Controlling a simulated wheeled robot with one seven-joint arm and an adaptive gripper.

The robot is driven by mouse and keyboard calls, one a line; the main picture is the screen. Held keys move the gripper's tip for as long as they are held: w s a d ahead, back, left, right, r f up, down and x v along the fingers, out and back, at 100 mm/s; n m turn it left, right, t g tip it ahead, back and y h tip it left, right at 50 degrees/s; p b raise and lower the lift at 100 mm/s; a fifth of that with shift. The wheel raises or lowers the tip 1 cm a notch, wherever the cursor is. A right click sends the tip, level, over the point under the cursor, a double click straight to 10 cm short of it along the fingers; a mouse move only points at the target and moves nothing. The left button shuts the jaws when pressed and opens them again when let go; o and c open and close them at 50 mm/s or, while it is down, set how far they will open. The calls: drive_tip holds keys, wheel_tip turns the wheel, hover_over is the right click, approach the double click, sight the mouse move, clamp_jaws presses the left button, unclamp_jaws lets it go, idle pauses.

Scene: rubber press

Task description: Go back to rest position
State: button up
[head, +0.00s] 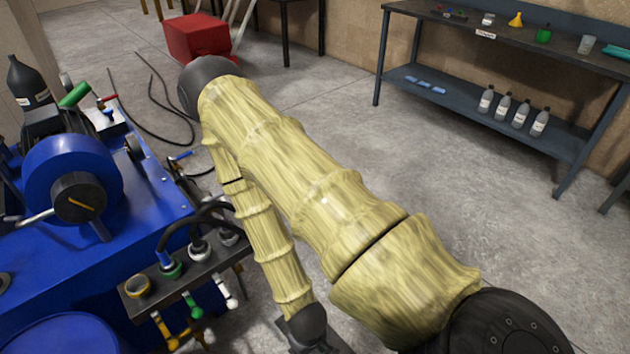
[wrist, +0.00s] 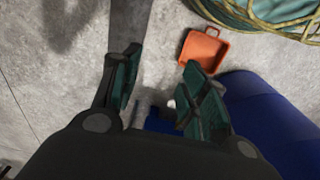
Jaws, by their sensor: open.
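My gripper (wrist: 158,95) is open and empty in the wrist view, with its two dark, green-padded fingers spread apart. It points down toward the grey concrete floor (wrist: 60,85), and nothing lies between the fingertips. In the head view my arm crosses the middle of the picture in a yellowish cover. The gripper itself cannot be made out clearly there.
The blue press machine (head: 75,260) with hoses and coloured valves stands at left. A blue-grey workbench (head: 480,110) holds bottles at back right. A red box (head: 198,38) is behind.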

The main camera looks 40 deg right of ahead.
drive_tip(key=s, duration=0.3)
drive_tip(key=shift+s+a+f, duration=0.2)
drive_tip(key=shift+a, duration=0.05)
wheel_tip(320, 180, up, 3)
drive_tip(key=p, duration=0.3)
